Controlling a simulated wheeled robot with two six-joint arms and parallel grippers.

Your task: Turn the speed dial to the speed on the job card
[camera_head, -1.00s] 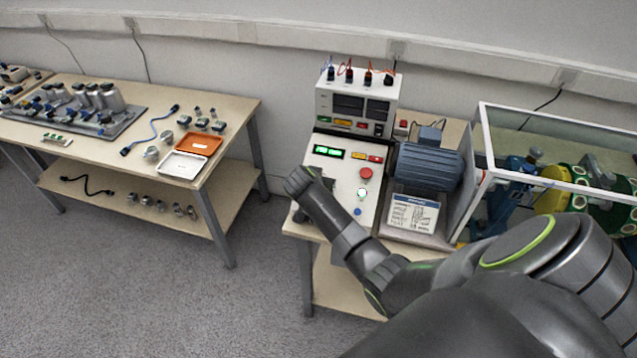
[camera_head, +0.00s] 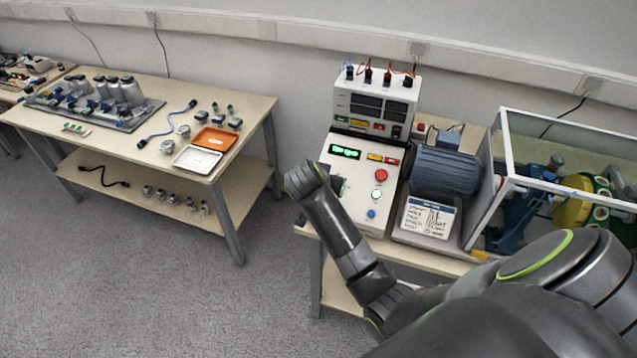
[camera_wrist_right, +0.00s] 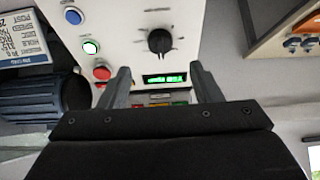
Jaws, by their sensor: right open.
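The speed dial (camera_wrist_right: 160,41) is a black round knob on the white control panel, with marks around it. In the right wrist view it lies beyond my open right gripper (camera_wrist_right: 162,84), roughly in line with the gap between the fingers and apart from them. A lit green display (camera_wrist_right: 165,79) shows between the fingers; it also shows in the head view (camera_head: 345,152), too small to read. The job card (camera_head: 428,217) lies right of the panel, and its edge shows in the right wrist view (camera_wrist_right: 25,32). Its text is not legible. My left gripper is out of view.
The panel carries a red button (camera_head: 381,175), a lit green-white button (camera_head: 376,195) and a blue button (camera_head: 371,213). A blue motor (camera_head: 445,170) and a framed clear enclosure (camera_head: 560,150) stand to the right. Another table (camera_head: 245,125) with parts stands at left, with open floor between.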

